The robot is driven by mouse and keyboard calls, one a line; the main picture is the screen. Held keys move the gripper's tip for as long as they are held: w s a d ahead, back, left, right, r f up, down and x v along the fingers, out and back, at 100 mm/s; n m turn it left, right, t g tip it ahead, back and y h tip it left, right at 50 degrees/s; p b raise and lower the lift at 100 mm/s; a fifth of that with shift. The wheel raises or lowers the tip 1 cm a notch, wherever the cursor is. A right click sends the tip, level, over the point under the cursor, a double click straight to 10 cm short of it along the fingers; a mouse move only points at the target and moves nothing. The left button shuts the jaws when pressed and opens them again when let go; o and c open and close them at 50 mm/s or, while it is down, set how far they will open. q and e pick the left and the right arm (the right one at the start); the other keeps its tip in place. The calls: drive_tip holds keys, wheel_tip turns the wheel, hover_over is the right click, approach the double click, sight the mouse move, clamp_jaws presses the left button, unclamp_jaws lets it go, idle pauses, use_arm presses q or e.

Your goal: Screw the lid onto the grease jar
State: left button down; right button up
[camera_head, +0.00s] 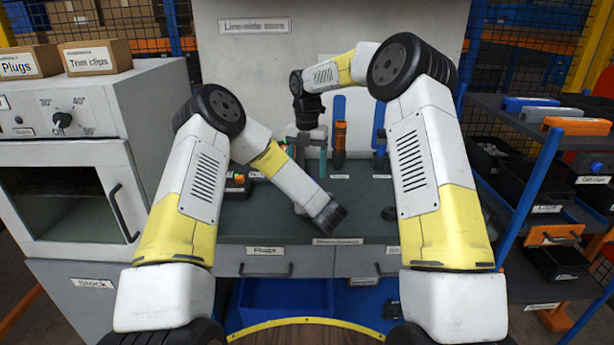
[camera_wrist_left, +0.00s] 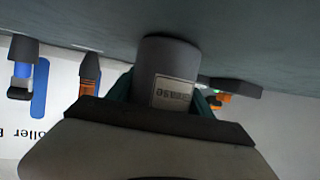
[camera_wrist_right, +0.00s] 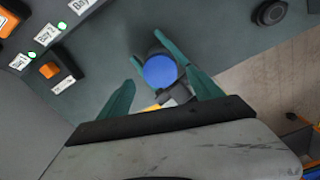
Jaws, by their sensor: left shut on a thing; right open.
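The grey grease jar (camera_wrist_left: 170,62) is upside down in the left wrist view, its label towards me and its base close to the bench. My left gripper (camera_wrist_left: 165,88) is shut around it. In the head view my left forearm hides the jar. The right wrist view shows its blue round top (camera_wrist_right: 160,71); I cannot tell if this is a lid or the contents. My right gripper (camera_wrist_right: 164,80) is open above the jar, its teal fingers on either side. A dark round piece (camera_wrist_right: 283,11) lies on the bench, also in the head view (camera_head: 389,213); it could be the lid.
A button box (camera_head: 237,185) sits at the left. The right front of the bench top (camera_head: 365,225) is mostly clear. A blue shelf rack (camera_head: 540,170) stands right.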

drive_tip(key=shift+r, duration=0.1)
drive_tip(key=shift+c, duration=0.3)
drive_tip(key=shift+s+a+r+n, duration=0.1)
drive_tip(key=shift+a+r+n, duration=0.05)
drive_tip(key=shift+r+n, duration=1.45)
drive_tip(key=shift+r, duration=0.15)
drive_tip(key=shift+f, duration=4.05)
